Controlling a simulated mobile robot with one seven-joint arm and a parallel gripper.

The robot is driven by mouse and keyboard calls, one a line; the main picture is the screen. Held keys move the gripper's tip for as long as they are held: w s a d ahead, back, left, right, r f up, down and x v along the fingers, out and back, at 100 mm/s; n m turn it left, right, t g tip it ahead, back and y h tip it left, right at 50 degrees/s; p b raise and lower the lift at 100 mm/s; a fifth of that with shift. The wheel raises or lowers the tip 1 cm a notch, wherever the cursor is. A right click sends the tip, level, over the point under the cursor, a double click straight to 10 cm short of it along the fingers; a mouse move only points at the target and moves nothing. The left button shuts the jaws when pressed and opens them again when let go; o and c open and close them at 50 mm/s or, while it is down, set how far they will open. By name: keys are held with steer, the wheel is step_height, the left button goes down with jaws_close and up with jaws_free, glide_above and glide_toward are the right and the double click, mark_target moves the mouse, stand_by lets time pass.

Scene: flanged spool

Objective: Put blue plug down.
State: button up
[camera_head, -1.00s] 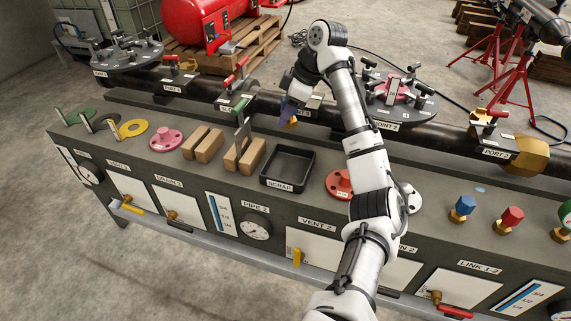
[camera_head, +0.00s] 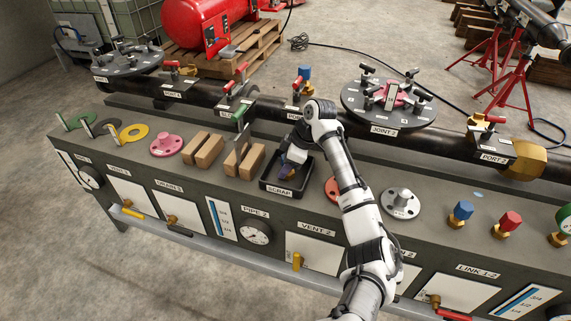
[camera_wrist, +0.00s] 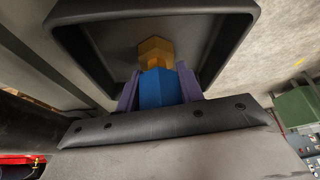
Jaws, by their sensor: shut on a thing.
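The blue plug (camera_wrist: 160,90) has a brass threaded end (camera_wrist: 155,52). My gripper (camera_wrist: 160,86), with purple fingers, is shut on its blue part. In the wrist view the plug is over the inside of the black scrap tray (camera_wrist: 232,50); I cannot tell whether the brass end touches the floor of the tray. In the head view my gripper (camera_head: 287,171) is down at the scrap tray (camera_head: 267,188), and the arm and gripper hide most of the plug.
Another blue plug (camera_head: 461,211) and a red plug (camera_head: 508,222) stand at the right of the bench. A blue-topped fitting (camera_head: 304,73) stands on the pipe. Wooden blocks (camera_head: 208,152) are left of the tray. An orange flange (camera_head: 333,188) and a grey flange (camera_head: 400,202) are right of it.

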steer(key=o, duration=1.1)
steer(key=b+v, duration=0.1)
steer(key=v, duration=1.1)
steer(key=shift+r, duration=0.1)
steer(key=shift+o, duration=0.7)
